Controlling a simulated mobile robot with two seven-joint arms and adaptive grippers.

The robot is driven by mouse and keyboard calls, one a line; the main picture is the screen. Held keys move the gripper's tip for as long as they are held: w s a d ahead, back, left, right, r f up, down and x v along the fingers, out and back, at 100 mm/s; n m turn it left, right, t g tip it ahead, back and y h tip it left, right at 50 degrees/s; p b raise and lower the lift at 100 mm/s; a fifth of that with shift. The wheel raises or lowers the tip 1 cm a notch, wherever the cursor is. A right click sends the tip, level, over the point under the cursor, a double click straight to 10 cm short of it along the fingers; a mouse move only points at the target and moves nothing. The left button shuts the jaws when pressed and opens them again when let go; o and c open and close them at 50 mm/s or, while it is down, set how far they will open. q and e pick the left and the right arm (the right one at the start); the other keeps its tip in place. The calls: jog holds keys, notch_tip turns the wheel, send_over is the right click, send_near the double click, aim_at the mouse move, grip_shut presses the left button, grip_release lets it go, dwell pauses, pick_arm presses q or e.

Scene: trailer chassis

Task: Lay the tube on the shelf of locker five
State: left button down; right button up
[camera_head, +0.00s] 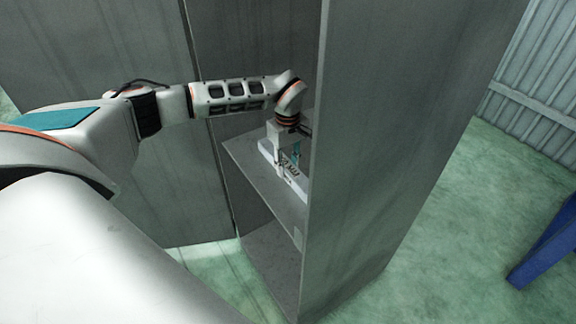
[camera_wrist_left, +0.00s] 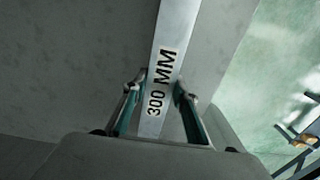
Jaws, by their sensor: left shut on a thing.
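The tube (camera_wrist_left: 178,32) is a pale grey square bar marked "300 MM". In the head view the tube (camera_head: 297,184) lies along the grey shelf (camera_head: 245,156) inside an open locker (camera_head: 375,150). Whether it touches the shelf or hovers just above it, I cannot tell. My left gripper (camera_head: 287,160) reaches into the locker from the left and points down. In the left wrist view its two fingers (camera_wrist_left: 158,88) are shut on the tube, one on each side. The locker's near side panel hides part of the shelf. No locker number shows. My right gripper is out of view.
A grey door or panel (camera_head: 120,200) stands left of the locker opening. A lower shelf or floor (camera_head: 270,265) shows below. Green floor (camera_head: 480,230) is open at the right, with a blue beam (camera_head: 545,245) at the edge and a corrugated wall (camera_head: 535,100) behind.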

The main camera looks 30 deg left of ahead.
aim_at(288, 165)
pick_arm(q)
jog(key=c, duration=1.6)
grip_release()
notch_tip(288, 165, up, 12)
jog(key=shift+r+p, duration=0.1)
jog(key=shift+p, duration=0.75)
